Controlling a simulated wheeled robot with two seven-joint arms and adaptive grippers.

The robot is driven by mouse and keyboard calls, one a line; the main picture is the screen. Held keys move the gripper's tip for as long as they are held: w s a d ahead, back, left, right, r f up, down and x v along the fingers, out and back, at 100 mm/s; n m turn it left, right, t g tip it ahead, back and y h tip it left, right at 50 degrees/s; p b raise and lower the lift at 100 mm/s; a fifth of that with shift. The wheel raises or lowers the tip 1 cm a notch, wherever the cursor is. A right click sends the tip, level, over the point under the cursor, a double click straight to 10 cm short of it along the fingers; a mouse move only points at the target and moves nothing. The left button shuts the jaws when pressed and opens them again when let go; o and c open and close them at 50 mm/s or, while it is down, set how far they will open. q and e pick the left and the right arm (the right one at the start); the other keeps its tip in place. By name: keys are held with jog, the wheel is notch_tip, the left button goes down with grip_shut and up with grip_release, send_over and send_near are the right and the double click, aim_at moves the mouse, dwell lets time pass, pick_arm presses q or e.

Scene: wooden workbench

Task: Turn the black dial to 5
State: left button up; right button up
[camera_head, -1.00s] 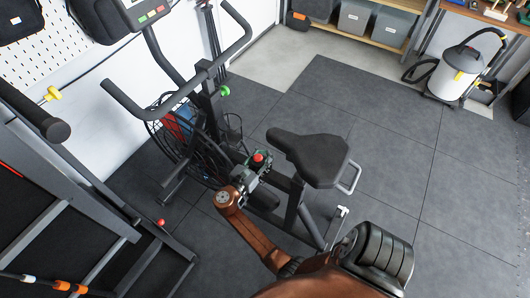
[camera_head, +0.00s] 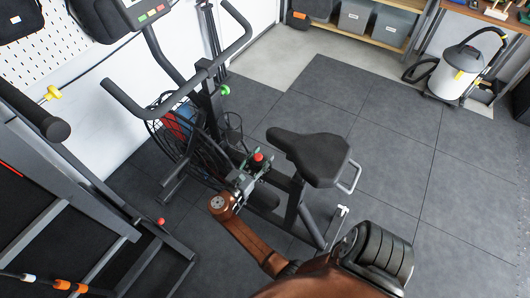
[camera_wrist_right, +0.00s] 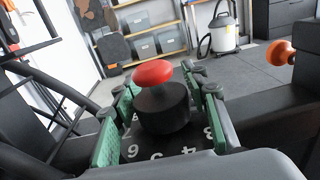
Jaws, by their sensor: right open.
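The black dial (camera_wrist_right: 163,108) is a short cylinder with a red mushroom-shaped knob (camera_wrist_right: 153,73) above it. White numerals on a black face (camera_wrist_right: 170,150) surround it; 6, 5, 4 and 3 show on the near side, and others are hidden. My right gripper (camera_wrist_right: 162,98) is open, with a green-padded finger on each side of the dial. I cannot tell whether either pad touches it. In the head view the red knob (camera_head: 258,157) shows at my right gripper (camera_head: 248,172), on the exercise bike's frame. My left gripper is not in view.
The exercise bike's black seat (camera_head: 312,157) is right of the gripper, and its handlebars (camera_head: 195,75) rise behind. A treadmill frame (camera_head: 70,200) stands left. A white vacuum (camera_head: 457,70) is at the back right. Grey floor mats (camera_head: 400,140) on the right are clear.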

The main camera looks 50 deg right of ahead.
aim_at(254, 166)
jog(key=shift+s+a, duration=0.1)
jog(key=shift+a, duration=2.25)
jog(key=shift+o, duration=0.4)
